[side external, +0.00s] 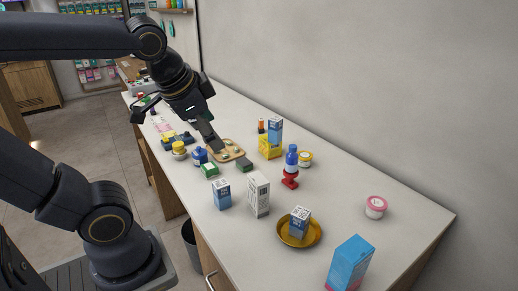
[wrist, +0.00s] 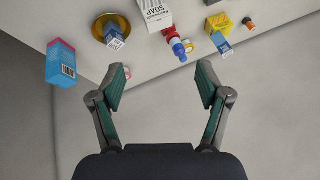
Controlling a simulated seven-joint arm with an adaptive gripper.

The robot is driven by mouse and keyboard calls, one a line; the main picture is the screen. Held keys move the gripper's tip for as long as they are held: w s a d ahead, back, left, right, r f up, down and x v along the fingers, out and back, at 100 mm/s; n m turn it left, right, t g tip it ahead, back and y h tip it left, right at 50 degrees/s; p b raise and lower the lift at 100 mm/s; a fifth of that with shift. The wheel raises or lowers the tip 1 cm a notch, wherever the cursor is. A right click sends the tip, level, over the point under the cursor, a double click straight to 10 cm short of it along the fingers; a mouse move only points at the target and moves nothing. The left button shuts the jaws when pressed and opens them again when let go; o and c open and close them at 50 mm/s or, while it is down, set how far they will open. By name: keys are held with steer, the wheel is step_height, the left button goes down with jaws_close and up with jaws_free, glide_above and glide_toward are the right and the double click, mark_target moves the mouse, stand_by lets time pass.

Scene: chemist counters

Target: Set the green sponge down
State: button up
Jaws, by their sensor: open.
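My gripper (side external: 177,131) is held above the counter, its two fingers spread wide. In the wrist view my gripper (wrist: 161,82) is open with nothing between the fingers. Two green items lie on the counter in the side view. One is a dark green block (side external: 244,165) by the near right edge of a wooden board. The other is a small green and white block (side external: 209,170) left of it. I cannot tell for certain which is the sponge. Both are apart from my gripper, and neither shows clearly in the wrist view.
The wooden board (side external: 232,154) carries small items. The right part of the counter (side external: 400,228) is largely bare.

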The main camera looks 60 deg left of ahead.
steer(key=w+a+f+m+g+y, duration=0.2)
steer(key=w+a+f+m+y, duration=0.25)
steer(key=w+a, duration=0.4)
steer(key=w+a+f+m+g+y, duration=0.3)
steer(key=w+a+f+m, duration=0.15)
steer(key=w, duration=0.65)
steer(key=m+y, duration=0.4)
steer(key=m, duration=0.2)
glide_above(245, 163)
steer(key=d, duration=1)
steer(key=shift+g, duration=0.3)
steer(key=f, duration=1.7)
steer(key=shift+w+a, duration=0.15)
steer(key=shift+a, duration=0.05)
steer(key=x, duration=0.6)
steer(key=shift+d+f, duration=0.15)
steer(key=shift+f, duration=0.25)
steer(key=x, duration=0.6)
steer(key=shift+f, duration=0.1)
steer(key=shift+d, duration=0.1)
